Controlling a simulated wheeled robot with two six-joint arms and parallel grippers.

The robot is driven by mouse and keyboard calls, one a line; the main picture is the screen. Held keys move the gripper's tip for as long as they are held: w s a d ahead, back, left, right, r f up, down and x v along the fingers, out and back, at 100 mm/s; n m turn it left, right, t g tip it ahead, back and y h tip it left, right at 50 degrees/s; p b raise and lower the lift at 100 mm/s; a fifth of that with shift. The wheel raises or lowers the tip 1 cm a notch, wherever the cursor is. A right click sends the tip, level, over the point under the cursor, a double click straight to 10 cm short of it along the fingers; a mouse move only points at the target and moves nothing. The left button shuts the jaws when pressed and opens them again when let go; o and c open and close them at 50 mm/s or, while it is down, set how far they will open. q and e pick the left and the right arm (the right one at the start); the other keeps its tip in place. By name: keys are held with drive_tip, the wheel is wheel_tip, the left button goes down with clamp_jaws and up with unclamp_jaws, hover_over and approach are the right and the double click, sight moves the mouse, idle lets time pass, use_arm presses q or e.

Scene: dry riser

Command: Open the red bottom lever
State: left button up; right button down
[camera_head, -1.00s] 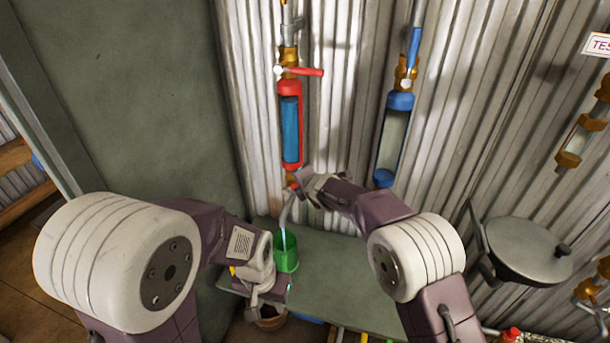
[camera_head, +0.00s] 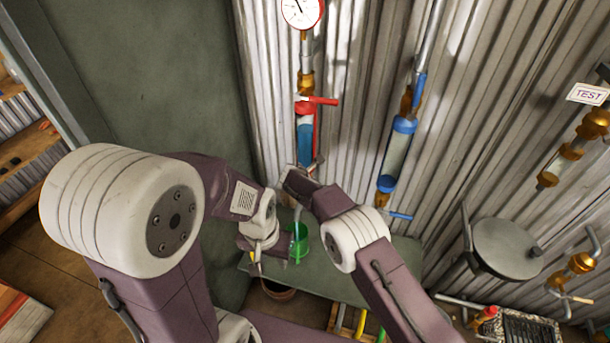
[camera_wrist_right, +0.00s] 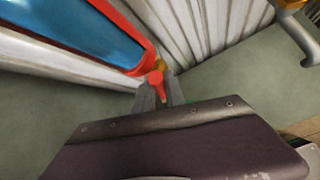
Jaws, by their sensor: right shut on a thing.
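The red bottom lever (camera_wrist_right: 157,82) shows in the right wrist view, just below the red-framed blue sight tube (camera_wrist_right: 110,30). My right gripper (camera_wrist_right: 158,95) is shut on its red end. In the head view my right gripper (camera_head: 312,168) is at the lower end of the red-framed tube (camera_head: 305,132) and mostly hides the lever. My left gripper (camera_head: 257,258) hangs lower, left of a green cup (camera_head: 299,243); its jaw opening is unclear. A separate red upper lever (camera_head: 322,100) points right above the tube.
A blue-framed tube (camera_head: 396,155) with a blue lower lever (camera_head: 400,216) is to the right. A round grey disc (camera_head: 507,248) stands farther right on the corrugated wall. A pressure gauge (camera_head: 302,10) is above. The green ledge (camera_head: 335,268) lies below the pipes.

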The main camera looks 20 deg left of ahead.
idle(0.4)
drive_tip(key=c, duration=1.4)
unclamp_jaws()
drive_tip(key=b+v, duration=0.1)
drive_tip(key=v, duration=0.8)
drive_tip(key=shift+s+a, duration=0.1)
